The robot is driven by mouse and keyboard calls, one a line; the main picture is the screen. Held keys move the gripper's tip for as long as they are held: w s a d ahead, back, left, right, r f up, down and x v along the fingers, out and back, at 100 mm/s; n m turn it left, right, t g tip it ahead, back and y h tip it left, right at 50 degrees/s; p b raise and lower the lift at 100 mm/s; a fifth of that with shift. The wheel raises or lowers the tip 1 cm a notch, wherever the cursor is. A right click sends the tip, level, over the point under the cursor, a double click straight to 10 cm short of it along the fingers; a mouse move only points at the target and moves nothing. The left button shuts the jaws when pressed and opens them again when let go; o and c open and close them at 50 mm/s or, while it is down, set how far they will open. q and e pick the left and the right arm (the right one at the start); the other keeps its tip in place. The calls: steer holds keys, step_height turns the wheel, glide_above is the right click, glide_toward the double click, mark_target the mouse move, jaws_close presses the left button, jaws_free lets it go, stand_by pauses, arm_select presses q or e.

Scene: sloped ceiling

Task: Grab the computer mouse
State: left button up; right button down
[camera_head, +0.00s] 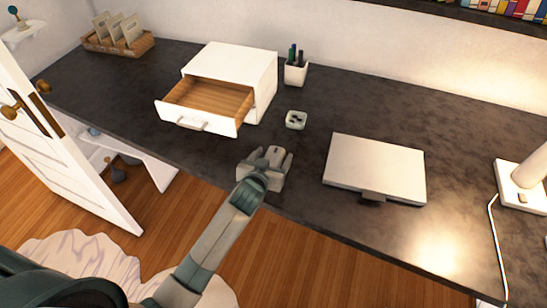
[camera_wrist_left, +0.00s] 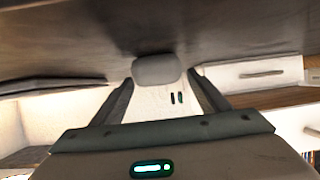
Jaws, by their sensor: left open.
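The computer mouse (camera_head: 273,153) is a small light-grey rounded shape near the desk's front edge in the head view, largely hidden by my gripper. In the left wrist view the grey mouse (camera_wrist_left: 157,70) shows between and beyond the two fingers. My left gripper (camera_head: 268,157) is open, low over the desk, with its fingers to either side of the mouse. In the wrist view my left gripper (camera_wrist_left: 160,88) shows gaps between the mouse and both fingers. Contact cannot be told in the head view. My right gripper is not in view.
A white drawer unit (camera_head: 235,65) with its drawer pulled out stands left of the gripper. A closed silver laptop (camera_head: 375,165) lies to the right. A lamp (camera_head: 525,180) stands far right.

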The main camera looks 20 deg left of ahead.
arm_select(q)
steer(key=shift+x, duration=0.75)
steer(key=c, duration=1.2)
